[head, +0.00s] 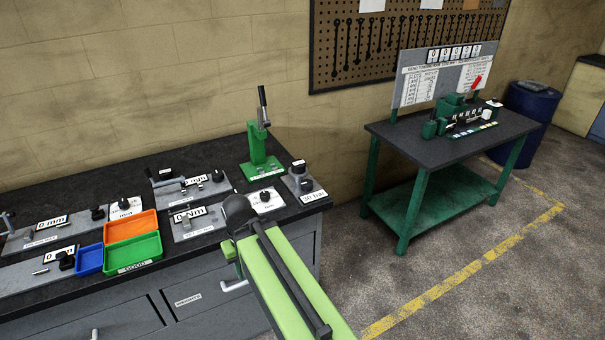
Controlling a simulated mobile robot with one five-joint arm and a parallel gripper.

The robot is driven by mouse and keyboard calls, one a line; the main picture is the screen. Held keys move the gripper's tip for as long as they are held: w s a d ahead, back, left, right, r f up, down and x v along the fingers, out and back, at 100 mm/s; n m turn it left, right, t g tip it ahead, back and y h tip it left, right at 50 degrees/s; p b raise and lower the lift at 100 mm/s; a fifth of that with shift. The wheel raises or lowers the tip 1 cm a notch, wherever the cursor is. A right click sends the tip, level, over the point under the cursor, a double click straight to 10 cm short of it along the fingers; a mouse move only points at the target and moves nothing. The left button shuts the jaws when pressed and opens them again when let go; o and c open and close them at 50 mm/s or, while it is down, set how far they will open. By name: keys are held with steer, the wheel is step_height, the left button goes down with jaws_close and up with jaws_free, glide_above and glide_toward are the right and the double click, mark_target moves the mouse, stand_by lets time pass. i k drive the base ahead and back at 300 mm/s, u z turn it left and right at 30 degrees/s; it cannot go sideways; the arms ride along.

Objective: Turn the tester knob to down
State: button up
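My green arm reaches up from the bottom centre over the front edge of the dark bench. Its dark rounded end is at the bench edge, and my gripper cannot be made out. Several black knobs stand on the bench; which one is the tester's cannot be told. One black knob (265,196) sits on a white plate just right of my arm's end. Another black knob (124,203) sits on a white plate farther left. A grey block (299,182) with a dark top and a white label stands near the bench's right end. The knob markings are too small to read.
A green lever press (261,150) stands at the back of the bench. Orange (131,226), green (133,254) and blue (89,260) trays lie at left. A second table (450,140) with a green device stands at right. Open floor lies between, with yellow lines.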

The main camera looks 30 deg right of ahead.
mark_target(308, 184)
steer(key=i, duration=1.3)
steer(key=u, duration=0.05)
